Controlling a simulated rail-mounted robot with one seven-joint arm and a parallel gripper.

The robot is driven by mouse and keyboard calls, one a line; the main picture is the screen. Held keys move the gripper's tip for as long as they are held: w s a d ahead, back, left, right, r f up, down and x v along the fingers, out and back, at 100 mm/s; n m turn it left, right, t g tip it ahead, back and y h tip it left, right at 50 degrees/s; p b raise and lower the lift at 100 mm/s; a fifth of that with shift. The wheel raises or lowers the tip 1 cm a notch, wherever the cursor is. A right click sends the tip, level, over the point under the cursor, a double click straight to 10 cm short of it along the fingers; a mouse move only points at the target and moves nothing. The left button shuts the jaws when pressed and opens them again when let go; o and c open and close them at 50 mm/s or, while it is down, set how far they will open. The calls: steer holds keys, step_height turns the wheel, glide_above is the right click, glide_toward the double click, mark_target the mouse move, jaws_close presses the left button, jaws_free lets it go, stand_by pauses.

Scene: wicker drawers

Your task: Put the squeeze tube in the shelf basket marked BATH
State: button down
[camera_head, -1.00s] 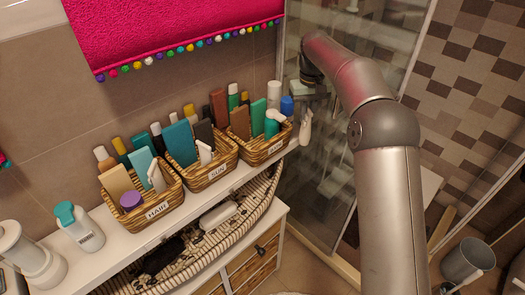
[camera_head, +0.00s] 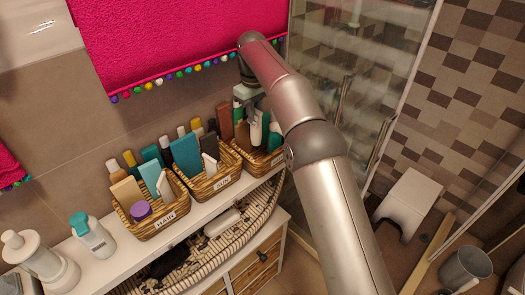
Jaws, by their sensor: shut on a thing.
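The squeeze tube (camera_head: 257,128) is a pale, whitish tube hanging upright from my gripper (camera_head: 254,108). My gripper is shut on it, at the rightmost shelf basket (camera_head: 258,163), and its fingers are small and partly covered by my arm. The tube's lower end is over or among the items in that basket; I cannot tell if it touches them. The right side of this basket is hidden behind my arm, and its label is too small to read here. The other two wicker baskets are marked HAIR (camera_head: 165,219) and SUN (camera_head: 222,183).
The baskets stand in a row on a white shelf (camera_head: 190,222), filled with several bottles and boxes. A pink towel (camera_head: 165,35) hangs above them. A pump bottle (camera_head: 38,262) and a teal-capped bottle (camera_head: 92,237) stand at left. The glass shower screen (camera_head: 330,75) is at right.

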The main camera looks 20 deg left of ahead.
mark_target(255, 138)
step_height(255, 138, down, 10)
steer(key=shift+r+p, duration=0.15)
steer(key=shift+p, duration=0.15)
steer(key=c, duration=1.4)
jaws_free()
step_height(255, 138, up, 11)
steer(key=shift+a+f, duration=0.1)
steer(key=shift+s+r, duration=0.1)
steer(key=shift+r, duration=0.5)
